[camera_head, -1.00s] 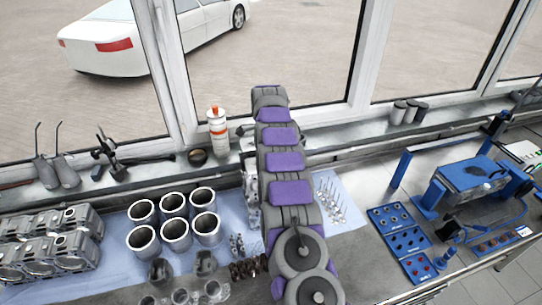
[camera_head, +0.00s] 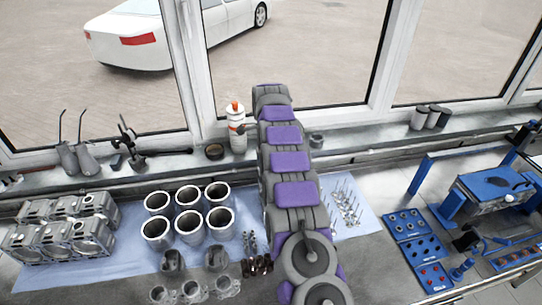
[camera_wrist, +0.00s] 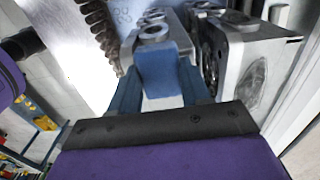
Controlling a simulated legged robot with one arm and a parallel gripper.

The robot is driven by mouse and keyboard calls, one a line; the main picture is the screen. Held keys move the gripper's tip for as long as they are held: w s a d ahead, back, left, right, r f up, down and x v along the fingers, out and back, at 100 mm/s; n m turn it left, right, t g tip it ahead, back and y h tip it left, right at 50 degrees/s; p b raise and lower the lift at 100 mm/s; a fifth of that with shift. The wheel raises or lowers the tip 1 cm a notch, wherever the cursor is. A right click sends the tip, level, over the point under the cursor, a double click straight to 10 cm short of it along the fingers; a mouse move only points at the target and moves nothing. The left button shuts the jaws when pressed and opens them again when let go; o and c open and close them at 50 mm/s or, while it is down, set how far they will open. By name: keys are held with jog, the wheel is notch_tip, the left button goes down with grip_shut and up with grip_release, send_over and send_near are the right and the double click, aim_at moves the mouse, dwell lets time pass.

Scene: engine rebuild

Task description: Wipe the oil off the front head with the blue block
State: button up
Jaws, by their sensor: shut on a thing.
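In the wrist view my gripper (camera_wrist: 162,88) is shut on the blue block (camera_wrist: 163,70), which sits between its two blue fingers. Just beyond and to the right stands a grey metal head (camera_wrist: 238,50). Its near end face carries a dark, smooth oval patch (camera_wrist: 256,84) that looks like oil. Another metal part with round openings (camera_wrist: 154,30) lies directly beyond the block. I cannot tell whether the block touches either part. In the head view my own arm hides the gripper, the block and this head.
Several cylinder liners (camera_head: 188,222) and grey engine castings (camera_head: 62,238) stand on the bench at left. Small valves (camera_head: 345,203) lie right of my arm. Blue trays (camera_head: 418,250) are farther right. A spray bottle (camera_head: 236,130) stands on the sill. A toothed metal part (camera_wrist: 97,22) shows at upper left in the wrist view.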

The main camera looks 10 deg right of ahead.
jog(key=shift+r+p, duration=1.75)
jog(key=shift+r, duration=1.25)
jog(key=shift+w+r, duration=0.15)
jog(key=shift+r, duration=1.35)
